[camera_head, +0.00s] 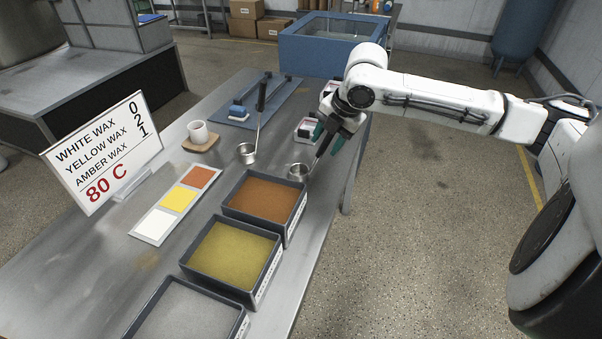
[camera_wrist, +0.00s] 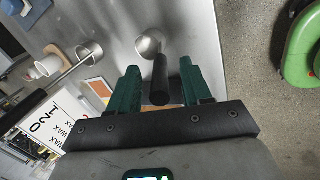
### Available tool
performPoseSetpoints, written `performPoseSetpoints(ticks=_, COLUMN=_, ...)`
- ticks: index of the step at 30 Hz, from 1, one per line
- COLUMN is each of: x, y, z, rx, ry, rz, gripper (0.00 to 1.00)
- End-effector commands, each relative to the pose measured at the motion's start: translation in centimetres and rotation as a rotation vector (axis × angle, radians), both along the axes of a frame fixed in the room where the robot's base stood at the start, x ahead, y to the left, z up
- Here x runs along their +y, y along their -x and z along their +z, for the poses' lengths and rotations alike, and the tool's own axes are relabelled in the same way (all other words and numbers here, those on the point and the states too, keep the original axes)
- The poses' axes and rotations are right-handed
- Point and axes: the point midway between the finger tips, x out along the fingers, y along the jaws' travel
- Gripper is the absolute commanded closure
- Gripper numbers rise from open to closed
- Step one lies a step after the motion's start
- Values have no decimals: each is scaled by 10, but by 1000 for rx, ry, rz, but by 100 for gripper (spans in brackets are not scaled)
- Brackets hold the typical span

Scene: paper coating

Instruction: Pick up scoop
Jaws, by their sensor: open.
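The scoop is a small metal cup (camera_head: 298,172) on the steel table behind the amber tray. Its dark handle rises toward my gripper (camera_head: 328,141). In the wrist view the scoop's round metal bowl (camera_wrist: 149,42) lies beyond the fingertips. Its black handle (camera_wrist: 160,82) stands between the two green fingers of my gripper (camera_wrist: 160,83), with gaps at both sides. My gripper is open around the handle and not closed on it. In the head view the fingers partly cover the handle's upper end.
A long-handled metal ladle (camera_head: 247,154) stands left of the scoop. Trays of amber (camera_head: 235,213), yellow (camera_head: 212,275) and whitish wax (camera_head: 145,318) line the near edge. A white cup (camera_head: 198,132), a sign (camera_head: 104,150) and a small device (camera_head: 306,130) are also on the table.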

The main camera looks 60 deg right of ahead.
Motion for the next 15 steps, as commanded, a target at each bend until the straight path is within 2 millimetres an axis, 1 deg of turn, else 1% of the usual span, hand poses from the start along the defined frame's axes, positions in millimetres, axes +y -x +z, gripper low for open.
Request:
performPoseSetpoints(ticks=3, x=0, y=0, z=0, rx=0, ry=0, rz=0, gripper=52)
performPoseSetpoints(ticks=15, x=0, y=0, z=0, rx=0, ry=0, rz=0, gripper=91)
